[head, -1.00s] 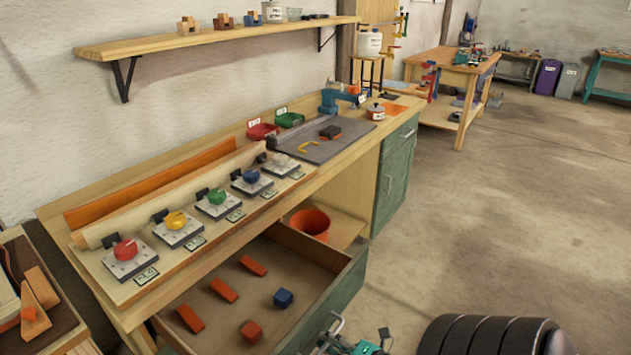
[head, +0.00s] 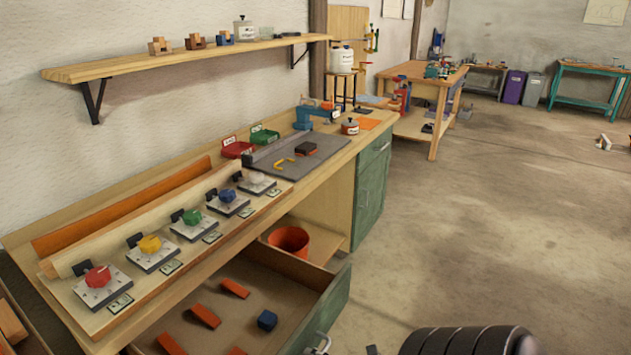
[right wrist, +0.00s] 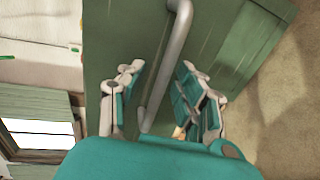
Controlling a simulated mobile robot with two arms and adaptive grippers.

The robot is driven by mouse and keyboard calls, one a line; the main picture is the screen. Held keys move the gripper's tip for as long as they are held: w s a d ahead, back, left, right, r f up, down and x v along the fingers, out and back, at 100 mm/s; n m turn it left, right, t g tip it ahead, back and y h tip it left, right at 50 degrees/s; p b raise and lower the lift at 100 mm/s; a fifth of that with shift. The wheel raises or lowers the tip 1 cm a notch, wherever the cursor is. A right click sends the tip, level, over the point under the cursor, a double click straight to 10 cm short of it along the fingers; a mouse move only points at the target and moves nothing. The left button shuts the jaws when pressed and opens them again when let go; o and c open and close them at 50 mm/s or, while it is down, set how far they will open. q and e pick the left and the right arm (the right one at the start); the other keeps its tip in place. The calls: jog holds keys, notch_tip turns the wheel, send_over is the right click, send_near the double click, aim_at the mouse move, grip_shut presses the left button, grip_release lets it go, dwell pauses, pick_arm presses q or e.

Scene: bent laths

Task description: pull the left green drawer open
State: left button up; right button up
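The left green drawer stands pulled out from under the bench in the head view; its green front (head: 322,312) faces right. Its metal handle (head: 321,346) is cut off by the bottom edge. Inside lie orange pieces (head: 205,316) and a blue block (head: 267,320). In the right wrist view my right gripper (right wrist: 160,95) is open, its teal-padded fingers on either side of the grey bar handle (right wrist: 170,60), with gaps visible. The green drawer front (right wrist: 120,45) lies behind it. My left gripper is in neither view.
The bench top carries several coloured knobs on plates (head: 101,282) and a grey mat (head: 300,153). An orange bucket (head: 289,240) stands beyond the drawer. A closed green cabinet (head: 371,190) is farther right. The floor (head: 480,220) at right is mostly clear.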

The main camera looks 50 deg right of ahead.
jog(key=v, duration=1.2)
dwell(0.3)
